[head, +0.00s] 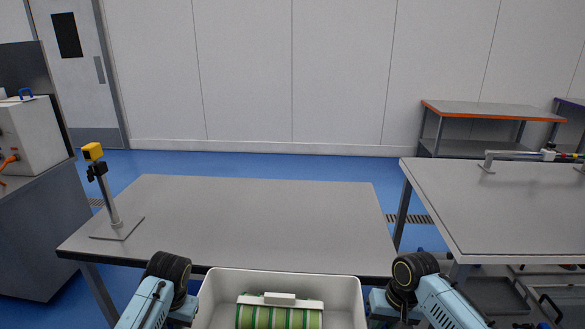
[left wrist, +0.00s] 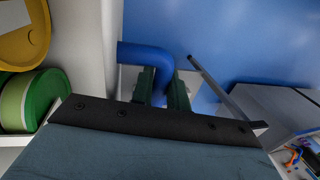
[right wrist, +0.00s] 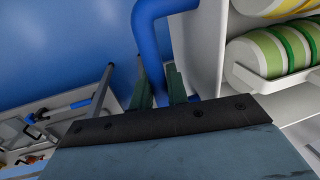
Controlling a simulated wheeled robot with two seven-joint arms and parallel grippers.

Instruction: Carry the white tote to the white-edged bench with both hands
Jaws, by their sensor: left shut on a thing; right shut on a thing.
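The white tote (head: 345,285) is low in the head view, close in front of me, its far rim near the front edge of the middle bench. Its blue side handles show in the wrist views. My left gripper (left wrist: 163,90) is shut on one blue handle (left wrist: 145,53). My right gripper (right wrist: 160,90) is shut on the other blue handle (right wrist: 150,35). In the head view the fingertips are hidden. A green striped roll (head: 278,318) lies in the tote. The bench at right (head: 500,215) has a pale edge; its visible top is mostly clear.
The middle bench (head: 255,220) has a dark front edge and bears a yellow-headed stand (head: 113,215) at its left. A pipe-like fixture (head: 520,154) is at the right bench's back. An orange-edged bench (head: 490,109) stands at the far wall. A grey cabinet (head: 40,235) is at left.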

